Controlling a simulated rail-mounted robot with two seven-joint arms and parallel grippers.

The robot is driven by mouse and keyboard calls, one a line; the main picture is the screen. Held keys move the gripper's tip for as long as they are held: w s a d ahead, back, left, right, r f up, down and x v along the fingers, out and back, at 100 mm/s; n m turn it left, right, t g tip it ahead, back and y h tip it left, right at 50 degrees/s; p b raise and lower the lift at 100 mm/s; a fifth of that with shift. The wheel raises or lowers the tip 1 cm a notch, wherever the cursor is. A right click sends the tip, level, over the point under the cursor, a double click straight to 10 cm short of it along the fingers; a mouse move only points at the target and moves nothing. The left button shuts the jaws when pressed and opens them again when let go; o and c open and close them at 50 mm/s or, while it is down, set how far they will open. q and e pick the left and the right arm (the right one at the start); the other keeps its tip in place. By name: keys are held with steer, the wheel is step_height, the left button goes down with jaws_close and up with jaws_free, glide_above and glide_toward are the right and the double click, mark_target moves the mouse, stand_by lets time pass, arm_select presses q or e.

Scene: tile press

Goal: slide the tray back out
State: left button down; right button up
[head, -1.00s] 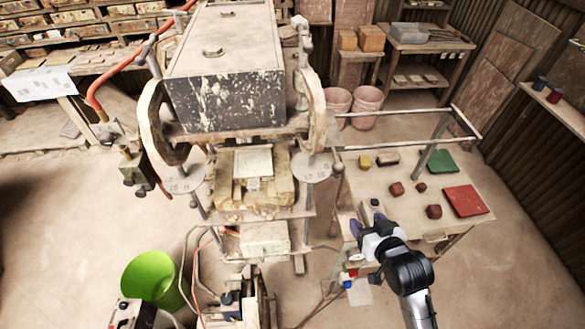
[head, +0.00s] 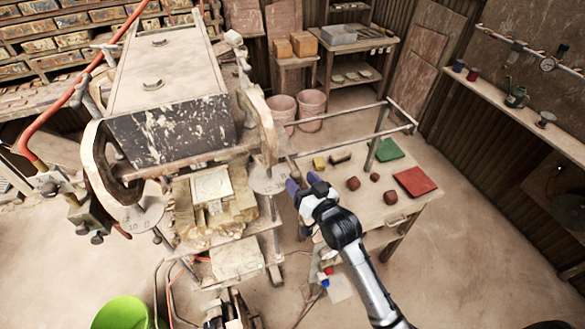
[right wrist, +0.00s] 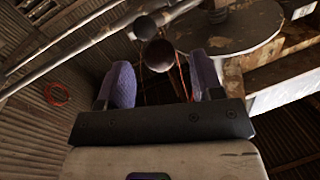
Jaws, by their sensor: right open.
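The press (head: 165,120) stands left of centre in the head view. A pale square plate (head: 211,186) lies on its stained, yellowish bed (head: 240,205), under the dark upper block. I cannot tell which part is the sliding tray. My right gripper (head: 303,183) is open and empty, just right of the press's round numbered plate (head: 268,180). In the right wrist view its purple fingers (right wrist: 163,82) are spread. A dark round knob (right wrist: 158,55) shows between and beyond them, apart from both. The numbered plate's underside (right wrist: 230,28) is close by. My left gripper is out of view.
A work table (head: 340,205) at right bears brown lumps (head: 353,183), a red slab (head: 415,181), a green slab (head: 387,149) and a yellow block (head: 319,162). Metal rails (head: 345,137) run from the press above it. A green bucket (head: 120,314) stands at lower left.

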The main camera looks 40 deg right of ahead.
mark_target(292, 170)
steer(key=shift+w+d+p, duration=0.2)
steer(key=shift+w, duration=1.05)
steer(key=shift+w+d+p, duration=0.15)
steer(key=shift+w, duration=1.05)
jaws_close()
